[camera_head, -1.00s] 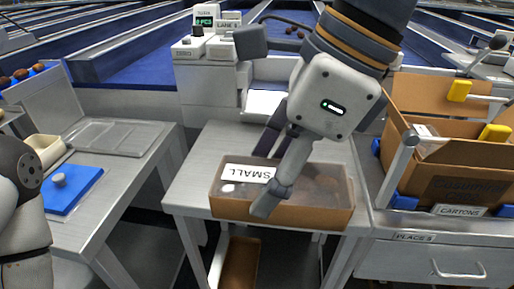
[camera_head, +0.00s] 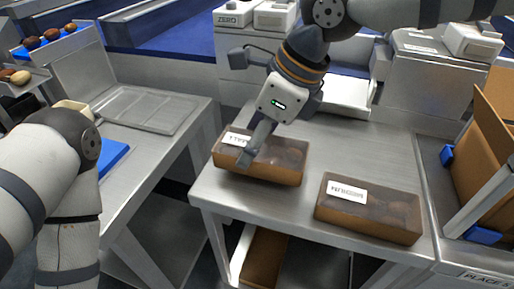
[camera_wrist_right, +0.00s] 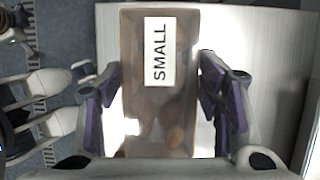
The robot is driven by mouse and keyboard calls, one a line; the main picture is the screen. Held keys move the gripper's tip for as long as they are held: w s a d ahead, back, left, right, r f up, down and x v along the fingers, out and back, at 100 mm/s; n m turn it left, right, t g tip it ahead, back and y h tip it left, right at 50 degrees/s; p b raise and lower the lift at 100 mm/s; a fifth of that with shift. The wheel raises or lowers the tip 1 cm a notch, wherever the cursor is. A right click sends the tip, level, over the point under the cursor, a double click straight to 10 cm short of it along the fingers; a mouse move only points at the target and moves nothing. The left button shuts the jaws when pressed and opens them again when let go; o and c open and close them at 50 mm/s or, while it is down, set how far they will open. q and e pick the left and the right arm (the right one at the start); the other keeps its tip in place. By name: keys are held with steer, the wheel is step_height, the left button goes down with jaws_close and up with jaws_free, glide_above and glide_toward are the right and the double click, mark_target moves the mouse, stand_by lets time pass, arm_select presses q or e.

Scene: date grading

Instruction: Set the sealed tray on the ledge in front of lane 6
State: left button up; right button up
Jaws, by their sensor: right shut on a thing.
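The sealed tray is a brown box with a clear lid and a white SMALL label; it shows in the head view (camera_head: 287,174) and the wrist view (camera_wrist_right: 150,103). My right gripper (camera_head: 245,158) is shut on it, coming from above. In the wrist view its purple-padded fingers (camera_wrist_right: 163,105) stand along both long sides. The tray is over the left part of the steel ledge (camera_head: 350,148); I cannot tell whether it touches. Only my left arm shows, at the left edge; its gripper is out of view. No lane 6 sign is readable.
A second lidded tray (camera_head: 367,222) with a white label lies on the ledge's front right. A carton (camera_head: 485,165) stands at right. A steel table (camera_head: 150,165) with a blue plate (camera_head: 112,157) is at left, beyond a gap. Free steel lies behind the trays.

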step_height(320, 180, down, 2)
steer(key=shift+f, duration=0.2)
steer(key=shift+d+r, duration=0.1)
steer(key=o, duration=1.3)
steer(key=p+v, duration=0.1)
steer(key=v, duration=1.1)
